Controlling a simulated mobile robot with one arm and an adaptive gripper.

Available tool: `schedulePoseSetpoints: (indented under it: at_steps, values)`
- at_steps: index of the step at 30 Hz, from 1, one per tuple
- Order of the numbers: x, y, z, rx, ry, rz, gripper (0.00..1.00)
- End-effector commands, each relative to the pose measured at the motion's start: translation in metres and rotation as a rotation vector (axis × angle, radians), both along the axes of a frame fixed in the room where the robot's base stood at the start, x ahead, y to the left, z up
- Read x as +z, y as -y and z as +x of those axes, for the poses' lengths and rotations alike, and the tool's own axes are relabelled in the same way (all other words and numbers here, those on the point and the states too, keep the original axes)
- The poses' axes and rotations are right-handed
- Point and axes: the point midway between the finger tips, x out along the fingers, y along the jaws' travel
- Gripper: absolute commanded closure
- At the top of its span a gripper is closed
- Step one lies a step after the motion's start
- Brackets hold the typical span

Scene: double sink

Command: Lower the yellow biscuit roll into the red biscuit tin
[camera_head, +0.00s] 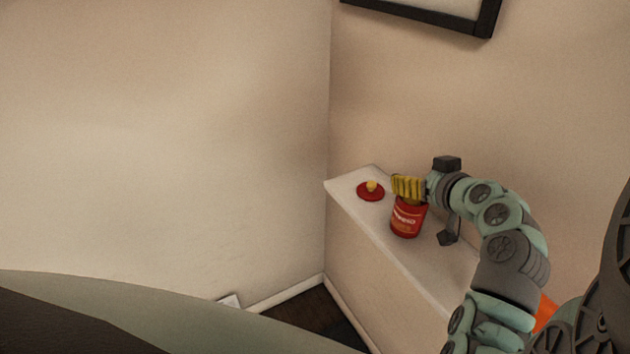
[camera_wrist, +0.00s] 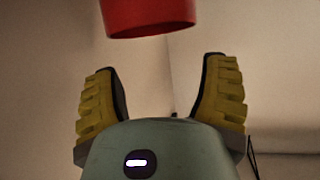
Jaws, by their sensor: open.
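The red biscuit tin (camera_head: 406,221), with pale lettering, stands upright on a white ledge. Part of its red wall shows at the top of the wrist view (camera_wrist: 150,14), beyond the fingertips. My gripper (camera_head: 398,187) is at the tin's top, reaching in from the right with its yellow ridged fingers pointing left. In the wrist view the fingers are spread apart (camera_wrist: 160,66), with nothing between them. I cannot make out the yellow biscuit roll; the fingers cover the tin's mouth, and its inside is hidden.
A red lid with a yellow knob (camera_head: 371,190) lies on the ledge (camera_head: 348,184), left of the tin. A wall rises behind the ledge, with a dark-framed picture (camera_head: 440,18) high up. A small dark object (camera_head: 448,237) shows right of the tin. An orange item (camera_head: 545,312) is lower right.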

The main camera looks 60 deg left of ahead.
Motion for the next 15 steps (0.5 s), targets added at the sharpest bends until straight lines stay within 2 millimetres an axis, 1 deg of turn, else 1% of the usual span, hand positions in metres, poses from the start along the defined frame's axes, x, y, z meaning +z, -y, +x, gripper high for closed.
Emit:
schedulePoseSetpoints:
  at_steps: [1,6,12,15]
  values:
    - [0.003,0.009,0.000,-0.007,0.000,0.001,0.28]
    - [0.014,0.034,-0.008,-0.008,-0.002,0.000,0.28]
    - [0.028,0.062,-0.016,-0.009,0.000,0.001,0.28]
    - [0.033,0.073,-0.019,-0.008,-0.002,0.001,0.28]
